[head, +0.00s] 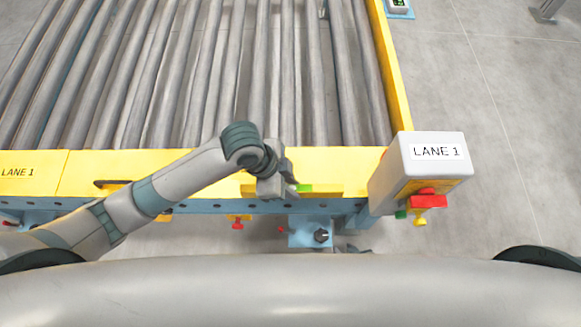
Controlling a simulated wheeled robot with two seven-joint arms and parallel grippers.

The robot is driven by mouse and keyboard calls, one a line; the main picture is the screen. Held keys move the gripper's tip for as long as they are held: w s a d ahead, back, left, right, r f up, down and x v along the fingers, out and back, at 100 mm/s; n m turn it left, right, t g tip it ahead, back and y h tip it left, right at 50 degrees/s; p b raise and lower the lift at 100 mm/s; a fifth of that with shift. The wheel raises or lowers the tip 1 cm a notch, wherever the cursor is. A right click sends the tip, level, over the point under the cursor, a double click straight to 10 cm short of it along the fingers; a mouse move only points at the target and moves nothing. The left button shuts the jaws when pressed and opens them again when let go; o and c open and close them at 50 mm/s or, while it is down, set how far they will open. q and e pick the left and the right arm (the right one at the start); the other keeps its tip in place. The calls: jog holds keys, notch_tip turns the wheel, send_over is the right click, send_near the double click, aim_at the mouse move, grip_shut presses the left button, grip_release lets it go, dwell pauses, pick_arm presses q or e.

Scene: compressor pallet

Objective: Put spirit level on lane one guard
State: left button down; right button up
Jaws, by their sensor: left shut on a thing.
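The spirit level (325,189) is a yellow bar with a bright green patch. It lies along the yellow lane one guard (215,180), near the guard's right end, and looks on or just above its surface. My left gripper (289,188) reaches in from the left and is shut on the spirit level, covering its middle. A small dark grey part low in the middle appears to be my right gripper (356,249). It is mostly hidden behind my body, so its jaws cannot be made out.
Grey conveyor rollers (200,80) lie behind the guard. A white LANE 1 box (425,165) with a red and yellow button stands at the guard's right end. A blue bracket with a black knob (321,235) sits below the guard. Floor at right is mostly clear.

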pick_arm(q)
send_over(296, 172)
jog(key=a, duration=0.2)
notch_tip(296, 172, down, 7)
jog(key=shift+w+d+r, duration=0.1)
jog(key=shift+d+r, duration=0.05)
jog(key=shift+r, duration=0.05)
jog(key=shift+f, duration=0.15)
jog(key=shift+f, duration=1.85)
jog(key=shift+f, duration=0.15)
jog(key=c, duration=1.6)
grip_release()
jog(key=v, duration=1.2)
